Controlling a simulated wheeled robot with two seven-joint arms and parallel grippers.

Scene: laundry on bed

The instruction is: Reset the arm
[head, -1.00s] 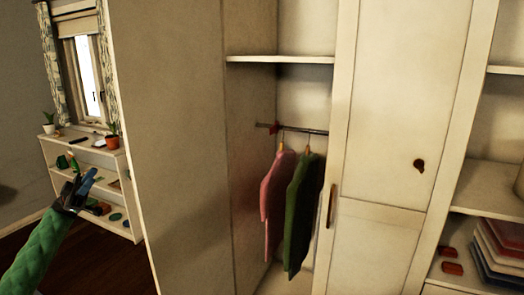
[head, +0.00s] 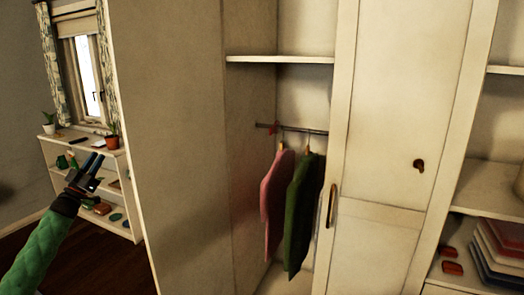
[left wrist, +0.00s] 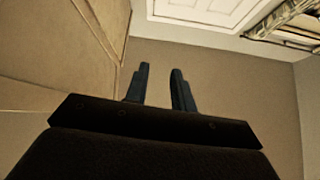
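My left gripper (head: 96,157) is at the left of the head view, on my green-sleeved arm. It is raised with its fingers pointing up and right, in front of the white shelf below the window. In the left wrist view the two dark fingers (left wrist: 160,70) stand apart with a clear gap and nothing between them. My right gripper is not in view.
A tall wardrobe side panel (head: 175,150) stands to the right of my left gripper. A pink garment (head: 275,200) and a green garment (head: 301,215) hang inside. Folded laundry (head: 497,255) lies on a right shelf. A low white shelf (head: 130,220) holds plants and small items.

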